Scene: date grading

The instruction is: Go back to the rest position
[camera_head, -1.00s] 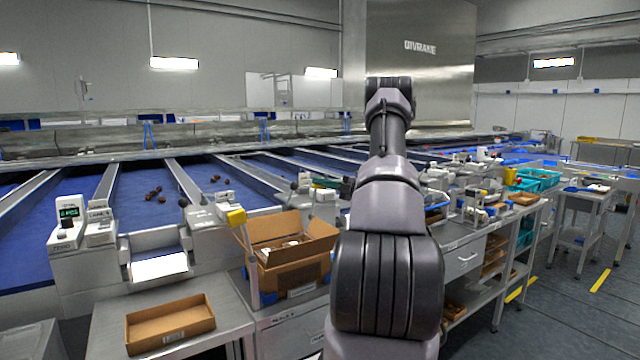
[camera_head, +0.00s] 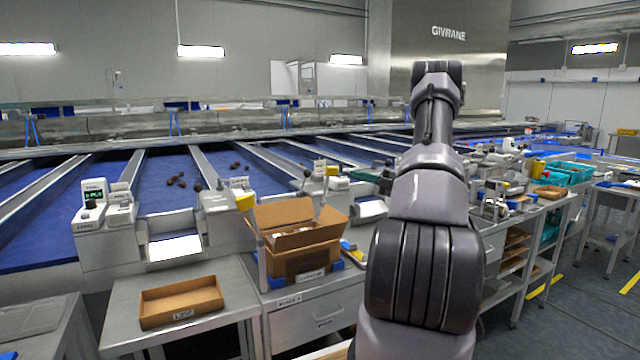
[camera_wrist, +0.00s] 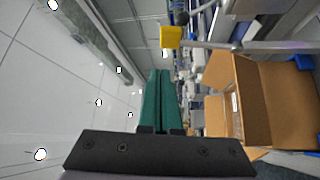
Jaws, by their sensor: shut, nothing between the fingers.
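My gripper (camera_wrist: 160,76) shows in the wrist view as two dark green fingers lying side by side, closed with nothing between them. In the head view my arm rises at right of centre, and most of the gripper is hidden behind it. In the wrist view the fingers point past an open cardboard box (camera_wrist: 222,110), which lies to their right and apart from them. The same box (camera_head: 305,262) stands in the head view on a grey bench left of my arm.
A shallow cardboard tray (camera_head: 182,302) lies on the left bench (camera_head: 125,318). Blue sorting lanes with several dates (camera_head: 177,180) run behind. A yellow block (camera_wrist: 171,37) on a post is near the fingertips in the wrist view. Grey floor (camera_head: 590,310) is open at right.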

